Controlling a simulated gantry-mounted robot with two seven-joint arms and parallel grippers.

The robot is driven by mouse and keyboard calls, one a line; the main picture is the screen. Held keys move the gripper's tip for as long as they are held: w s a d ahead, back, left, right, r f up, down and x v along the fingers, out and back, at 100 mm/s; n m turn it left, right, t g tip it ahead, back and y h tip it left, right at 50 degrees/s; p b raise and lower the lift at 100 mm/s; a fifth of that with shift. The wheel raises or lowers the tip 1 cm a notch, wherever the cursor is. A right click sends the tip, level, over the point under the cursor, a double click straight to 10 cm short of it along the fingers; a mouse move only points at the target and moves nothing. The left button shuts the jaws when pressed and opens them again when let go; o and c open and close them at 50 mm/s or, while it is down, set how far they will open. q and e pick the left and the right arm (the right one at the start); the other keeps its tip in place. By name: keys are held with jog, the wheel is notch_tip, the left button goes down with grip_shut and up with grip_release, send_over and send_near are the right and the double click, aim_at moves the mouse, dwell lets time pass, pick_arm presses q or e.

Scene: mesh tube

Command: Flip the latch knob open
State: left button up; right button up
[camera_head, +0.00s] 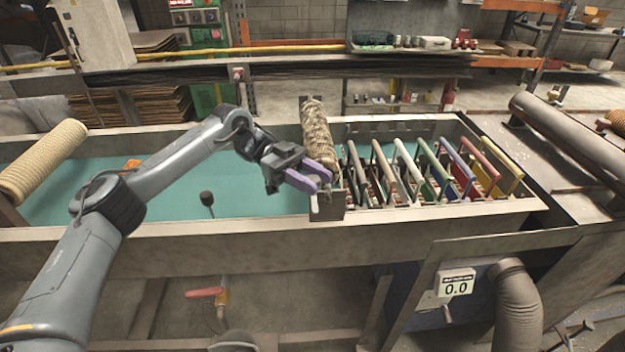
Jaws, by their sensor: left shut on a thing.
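My left gripper (319,180), with purple fingers, reaches in from the left to the near end of a rope-textured mesh tube (318,138). The tube lies lengthwise across the tank beside the row of coloured frames. A grey metal latch bracket (327,207) stands at the tube's near end, on the tank's front edge, just below the fingertips. The fingers are closed on what is likely the latch knob, which they mostly hide. I cannot make out the knob's own shape or angle. My right gripper is not in view.
The long tank (180,240) holds teal liquid on the left. Several coloured frames (440,175) stand in it to the right. A ribbed tan roll (45,160) lies at the far left, a dark roller (570,140) at the right. A black-knobbed stick (207,199) stands left of my gripper.

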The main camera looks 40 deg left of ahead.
pick_arm(q)
jog(key=o, duration=0.9)
jog(key=shift+d, duration=0.1)
jog(key=shift+o, duration=0.2)
jog(key=shift+a, duration=0.2)
jog(key=a+p, duration=0.2)
jog(key=a, duration=0.8)
jog(key=shift+a, duration=0.25)
